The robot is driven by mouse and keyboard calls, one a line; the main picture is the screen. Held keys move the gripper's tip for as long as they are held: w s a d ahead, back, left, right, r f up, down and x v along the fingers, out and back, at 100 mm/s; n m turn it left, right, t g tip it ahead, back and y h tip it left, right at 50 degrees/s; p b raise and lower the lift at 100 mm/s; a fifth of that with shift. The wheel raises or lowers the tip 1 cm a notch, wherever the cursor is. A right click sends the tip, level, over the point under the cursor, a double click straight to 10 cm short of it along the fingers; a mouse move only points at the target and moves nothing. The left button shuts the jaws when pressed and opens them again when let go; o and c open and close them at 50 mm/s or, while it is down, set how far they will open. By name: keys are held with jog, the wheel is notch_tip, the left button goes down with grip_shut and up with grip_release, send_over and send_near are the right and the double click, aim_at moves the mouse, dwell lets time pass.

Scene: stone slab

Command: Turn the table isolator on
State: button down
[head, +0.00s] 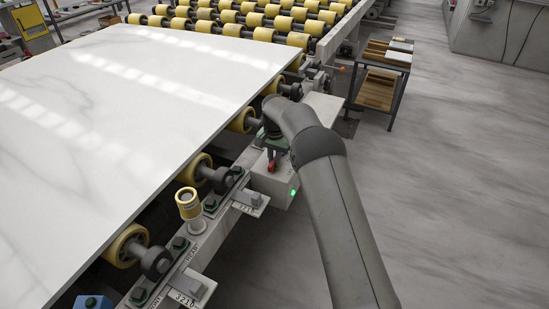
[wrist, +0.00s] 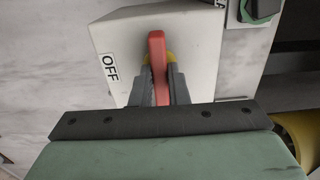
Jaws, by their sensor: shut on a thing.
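The isolator is a pale grey box (head: 265,183) on the side of the roller table's frame; it also shows in the wrist view (wrist: 122,35). Its red handle (wrist: 157,48) stands on a yellow disc (wrist: 172,58) and runs nearly upright in the wrist view. An OFF label (wrist: 110,67) is on the box to the left of the handle. My gripper (wrist: 160,78) is shut on the red handle, one finger on each side. In the head view the red handle (head: 271,167) is partly hidden below my gripper. A small green light (head: 293,192) glows on the box.
A white marble slab (head: 110,120) lies on yellow rollers (head: 125,245) left of the box. A yellow-capped post (head: 188,205) stands on the frame nearer the camera. A small shelf cart (head: 378,88) stands behind. The floor at right is clear.

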aim_at(274, 159)
dwell(0.3)
jog(key=c, duration=1.4)
grip_release()
notch_tip(274, 159, up, 18)
jog(key=p, duration=0.1)
jog(key=shift+f, duration=0.25)
